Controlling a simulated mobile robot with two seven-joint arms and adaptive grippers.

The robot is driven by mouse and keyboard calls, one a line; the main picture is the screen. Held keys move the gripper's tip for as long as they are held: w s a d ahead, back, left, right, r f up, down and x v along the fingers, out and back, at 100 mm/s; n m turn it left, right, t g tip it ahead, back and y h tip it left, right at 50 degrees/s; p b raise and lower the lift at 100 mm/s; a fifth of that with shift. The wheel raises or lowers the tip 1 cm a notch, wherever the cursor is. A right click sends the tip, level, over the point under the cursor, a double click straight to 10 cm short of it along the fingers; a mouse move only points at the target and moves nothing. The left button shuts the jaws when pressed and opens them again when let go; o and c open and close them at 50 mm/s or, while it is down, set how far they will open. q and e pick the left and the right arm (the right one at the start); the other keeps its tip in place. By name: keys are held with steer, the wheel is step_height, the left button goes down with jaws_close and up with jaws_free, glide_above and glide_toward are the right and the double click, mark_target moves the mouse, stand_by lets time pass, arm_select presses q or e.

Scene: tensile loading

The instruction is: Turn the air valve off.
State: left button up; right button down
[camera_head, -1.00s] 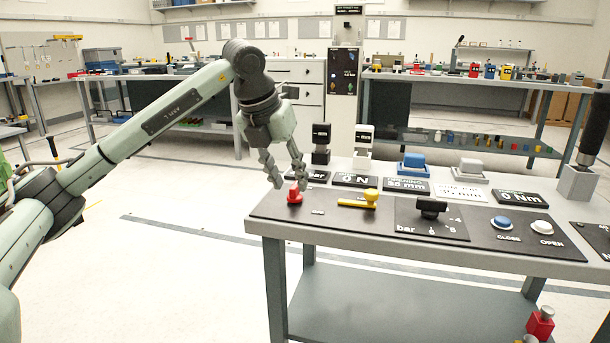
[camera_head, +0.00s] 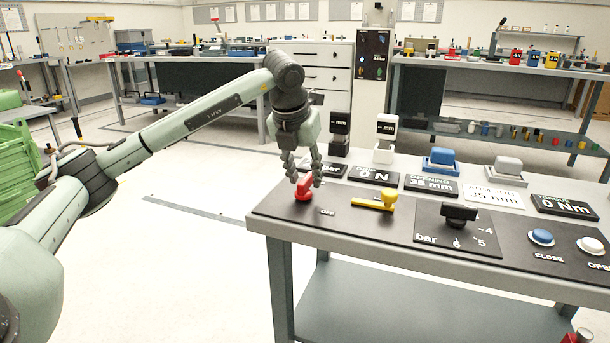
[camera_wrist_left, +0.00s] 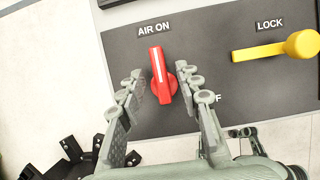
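The air valve is a red knob (camera_head: 304,187) at the left end of the black control panel on the bench. In the left wrist view the red knob (camera_wrist_left: 159,76) has a white line pointing up to the "AIR ON" label (camera_wrist_left: 154,28). A lower label is mostly hidden by a finger, with only an "F" showing. My left gripper (camera_head: 303,183) points down over the knob. In the left wrist view my left gripper's fingers (camera_wrist_left: 158,82) are open, one on each side of the knob, with small gaps visible. My right gripper is not in view.
A yellow LOCK lever (camera_head: 376,201) sits just right of the knob. Further right are a black pressure knob (camera_head: 459,214), a blue CLOSE button (camera_head: 541,237) and a white OPEN button (camera_head: 590,245). Small displays stand behind.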

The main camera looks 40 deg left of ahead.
arm_select(q)
steer(key=shift+w+f, duration=0.1)
steer(key=shift+f, duration=0.1)
steer(key=shift+c, duration=0.3)
jaws_close()
